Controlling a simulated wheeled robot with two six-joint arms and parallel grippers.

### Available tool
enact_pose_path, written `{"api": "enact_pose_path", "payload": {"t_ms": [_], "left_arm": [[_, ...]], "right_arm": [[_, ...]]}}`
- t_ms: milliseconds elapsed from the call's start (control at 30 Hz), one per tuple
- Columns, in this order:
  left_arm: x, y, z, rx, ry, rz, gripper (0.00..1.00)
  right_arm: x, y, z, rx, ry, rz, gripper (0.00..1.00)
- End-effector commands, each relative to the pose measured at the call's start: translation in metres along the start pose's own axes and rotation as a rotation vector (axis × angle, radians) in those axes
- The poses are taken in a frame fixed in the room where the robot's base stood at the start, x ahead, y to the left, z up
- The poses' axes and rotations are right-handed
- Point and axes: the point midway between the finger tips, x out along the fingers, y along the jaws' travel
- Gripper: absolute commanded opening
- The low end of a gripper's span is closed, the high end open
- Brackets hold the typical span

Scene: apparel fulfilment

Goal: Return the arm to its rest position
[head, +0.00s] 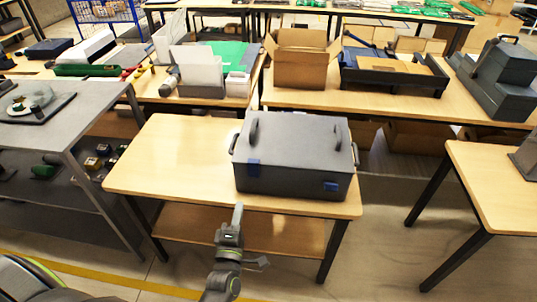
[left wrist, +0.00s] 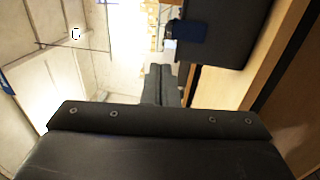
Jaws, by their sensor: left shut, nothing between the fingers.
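My left gripper (head: 238,216) is at the front edge of the near wooden table (head: 165,160), in front of and below a closed dark grey lidded box (head: 292,150). It is shut and empty, apart from the box. In the left wrist view its dark fingers (left wrist: 160,85) are together, and part of the grey box (left wrist: 225,40) shows at the upper right, with a blue patch. My right gripper is in neither view.
The near table has a lower shelf (head: 240,230). A grey shelf unit (head: 60,115) stands to the left and another wooden table (head: 495,180) to the right. Behind, a long table carries an open cardboard box (head: 300,68) and a dark tray (head: 395,75). The left part of the near tabletop is clear.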

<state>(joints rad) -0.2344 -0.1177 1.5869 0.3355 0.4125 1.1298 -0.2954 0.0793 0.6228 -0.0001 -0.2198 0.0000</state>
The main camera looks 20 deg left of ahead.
Motion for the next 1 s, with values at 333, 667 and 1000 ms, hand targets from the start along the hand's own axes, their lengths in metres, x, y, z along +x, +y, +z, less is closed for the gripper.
{"api": "enact_pose_path", "payload": {"t_ms": [333,667,1000], "left_arm": [[-0.028,-0.077,0.002,0.234,-0.092,-0.203,0.00],[-0.184,-0.267,-0.038,0.894,-0.543,-0.747,0.00],[-0.382,-0.346,-0.122,1.312,-1.164,-1.121,0.00]], "right_arm": [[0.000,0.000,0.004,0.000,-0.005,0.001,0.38],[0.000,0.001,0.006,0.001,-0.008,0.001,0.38],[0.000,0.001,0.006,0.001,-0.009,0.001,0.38]]}}
